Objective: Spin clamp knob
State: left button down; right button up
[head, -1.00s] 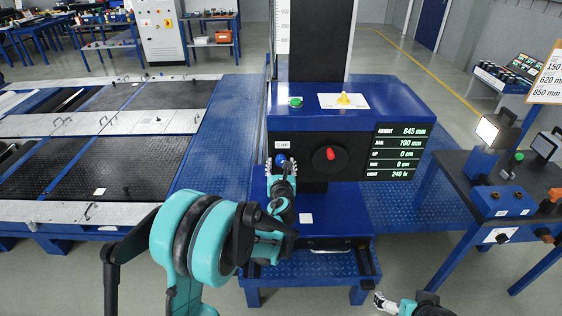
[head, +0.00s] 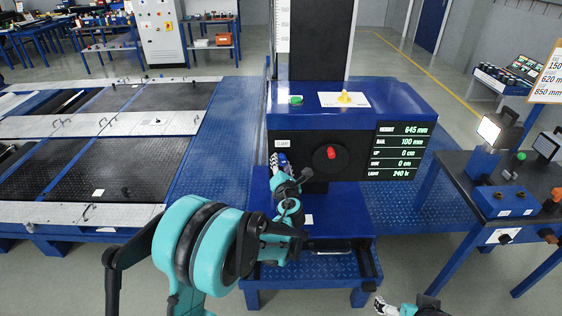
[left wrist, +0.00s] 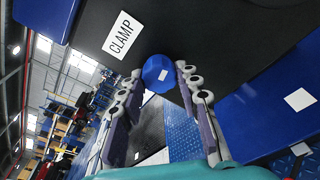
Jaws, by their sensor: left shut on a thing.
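The blue clamp knob (head: 283,159) sits on the black front panel of the blue tester head, just below a white CLAMP label (head: 282,143). In the left wrist view the knob (left wrist: 157,73) is faceted with a small white mark, and the CLAMP label (left wrist: 122,35) lies tilted beside it. My left gripper (head: 279,163) is shut on the knob, with one finger on each side of it, as the left wrist view (left wrist: 159,75) shows. My right gripper (head: 380,305) is at the bottom edge, away from the tester; its jaw state is unclear.
A red knob (head: 331,153) on a black disc is right of the clamp knob. A lit display (head: 398,151) is at the panel's right. A green button (head: 295,100) and a yellow knob (head: 344,98) are on top. A side table (head: 536,180) with a lamp stands right.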

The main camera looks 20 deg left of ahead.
pick_arm(q)
jog(key=m+b, duration=0.1)
jog(key=m, duration=0.2)
jog(key=shift+f+m+y+b, duration=0.2)
jog(key=shift+m+y+b, duration=0.1)
jog(key=shift+b, duration=0.05)
jog(key=m+b, duration=0.1)
jog(key=m, duration=0.1)
jog(key=shift+r+m+t, duration=0.1)
jog(key=shift+m+t, duration=0.2)
jog(key=shift+m, duration=0.1)
jog(key=shift+r+m+y, duration=0.1)
jog(key=shift+m+y, duration=0.3)
jog(key=shift+m, duration=0.1)
jog(key=c, duration=1)
grip_release()
